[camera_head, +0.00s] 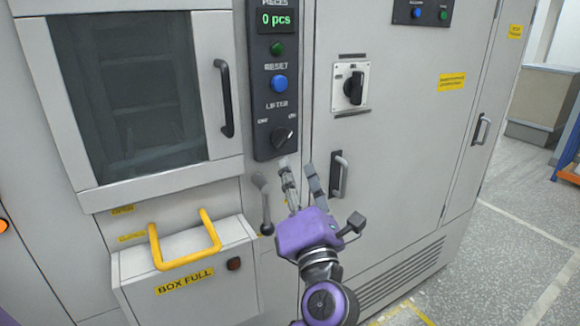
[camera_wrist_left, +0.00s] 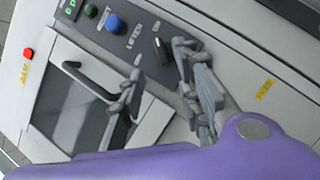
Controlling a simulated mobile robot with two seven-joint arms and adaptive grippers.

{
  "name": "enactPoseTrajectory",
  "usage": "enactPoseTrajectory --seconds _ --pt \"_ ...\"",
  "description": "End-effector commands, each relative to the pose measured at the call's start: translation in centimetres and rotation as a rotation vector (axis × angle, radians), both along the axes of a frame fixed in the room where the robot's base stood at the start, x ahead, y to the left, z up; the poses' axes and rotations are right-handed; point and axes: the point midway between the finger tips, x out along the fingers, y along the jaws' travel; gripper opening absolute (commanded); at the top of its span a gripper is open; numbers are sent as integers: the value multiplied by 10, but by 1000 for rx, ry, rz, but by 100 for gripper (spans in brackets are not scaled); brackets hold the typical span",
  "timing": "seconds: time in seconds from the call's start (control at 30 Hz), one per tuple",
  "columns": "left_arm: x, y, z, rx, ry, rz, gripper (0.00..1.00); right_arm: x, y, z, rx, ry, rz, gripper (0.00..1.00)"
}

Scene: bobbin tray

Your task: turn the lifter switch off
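The lifter switch (camera_head: 284,136) is a black rotary knob at the bottom of the dark control panel (camera_head: 261,60), under the LIFTER label. Its pointer appears tilted to the upper right, toward the ON side. It also shows in the left wrist view (camera_wrist_left: 161,50). My left gripper (camera_head: 283,174) is purple with grey fingers. It is just below the switch in the head view, its fingers spread and nothing between them. In the left wrist view the gripper (camera_wrist_left: 155,68) has fingers on both sides of the panel's lower end; contact with the knob cannot be told. My right gripper is not in view.
Above the switch are a blue reset button (camera_head: 279,84), a green button (camera_head: 277,48) and a "0 pcs" display (camera_head: 274,19). A larger black rotary switch (camera_head: 354,87) and a door handle (camera_head: 339,175) are to the right. A box with a yellow handle (camera_head: 185,242) juts out lower left.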

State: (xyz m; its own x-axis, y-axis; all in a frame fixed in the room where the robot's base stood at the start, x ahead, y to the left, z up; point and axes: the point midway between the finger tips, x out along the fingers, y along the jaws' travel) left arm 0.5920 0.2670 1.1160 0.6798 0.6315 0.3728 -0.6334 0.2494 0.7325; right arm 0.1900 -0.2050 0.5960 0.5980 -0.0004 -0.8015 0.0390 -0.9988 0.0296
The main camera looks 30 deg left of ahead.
Motion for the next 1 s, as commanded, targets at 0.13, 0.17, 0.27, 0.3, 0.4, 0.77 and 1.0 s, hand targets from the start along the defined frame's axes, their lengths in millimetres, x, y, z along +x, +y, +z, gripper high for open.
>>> enactPoseTrajectory --seconds 0.13,0.17,0.27,0.3,0.4,0.77,1.0 --pt "10 2 3 -149 -42 -21 31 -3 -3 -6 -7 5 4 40" --pt "11 3 4 -162 -46 -24 31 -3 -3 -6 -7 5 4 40" --pt "18 8 8 -180 -49 -27 31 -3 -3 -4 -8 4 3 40" --pt "21 11 11 -179 -50 -27 31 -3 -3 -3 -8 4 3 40" --pt "32 23 17 -177 -51 -26 31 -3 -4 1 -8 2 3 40" --pt "63 52 28 -176 -48 -28 31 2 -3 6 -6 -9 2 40" --pt "65 54 27 -176 -47 -29 31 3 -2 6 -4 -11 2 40"
